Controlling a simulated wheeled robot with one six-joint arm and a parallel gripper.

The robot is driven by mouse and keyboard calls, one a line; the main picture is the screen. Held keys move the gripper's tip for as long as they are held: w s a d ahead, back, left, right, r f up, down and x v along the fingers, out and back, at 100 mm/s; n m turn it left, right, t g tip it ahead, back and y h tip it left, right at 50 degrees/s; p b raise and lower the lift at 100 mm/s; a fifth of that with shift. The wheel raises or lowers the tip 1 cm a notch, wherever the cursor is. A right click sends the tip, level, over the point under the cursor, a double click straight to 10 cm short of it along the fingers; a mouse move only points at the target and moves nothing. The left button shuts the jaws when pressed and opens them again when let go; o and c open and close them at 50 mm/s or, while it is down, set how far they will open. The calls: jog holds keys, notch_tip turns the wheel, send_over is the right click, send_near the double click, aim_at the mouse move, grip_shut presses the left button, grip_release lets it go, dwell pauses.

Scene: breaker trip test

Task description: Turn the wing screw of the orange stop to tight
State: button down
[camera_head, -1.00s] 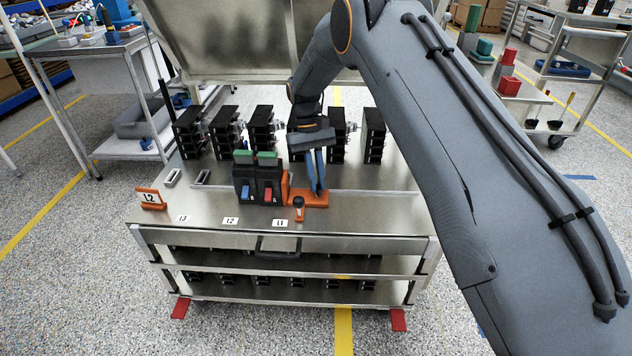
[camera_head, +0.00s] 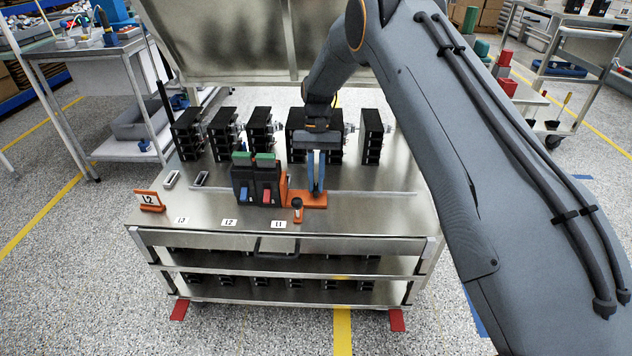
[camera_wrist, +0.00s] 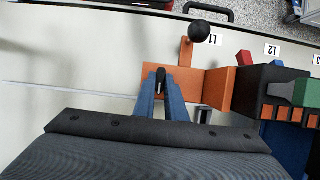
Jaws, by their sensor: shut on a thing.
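The orange stop (camera_head: 313,200) sits on the metal cart top, its upright face at the right side of the two black breakers (camera_head: 257,187). In the wrist view the orange stop (camera_wrist: 187,76) shows a flat plate and an arm with a black ball knob (camera_wrist: 199,32). The dark wing screw (camera_wrist: 160,80) stands on the plate between my blue fingertips. My gripper (camera_head: 316,190) points down over the plate, and in the wrist view my gripper (camera_wrist: 162,84) is shut on the wing screw. The screw is hidden by the fingers in the head view.
Several black breaker units (camera_head: 222,135) stand in a row behind. A thin rail runs across the cart top. The front right of the cart top is clear.

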jog(key=c, duration=1.8)
grip_release()
jog(key=shift+r, duration=0.15)
jog(key=v, duration=0.7)
jog(key=shift+r+b, duration=0.25)
jog(key=shift+b, duration=0.05)
jog(key=shift+w, duration=0.1)
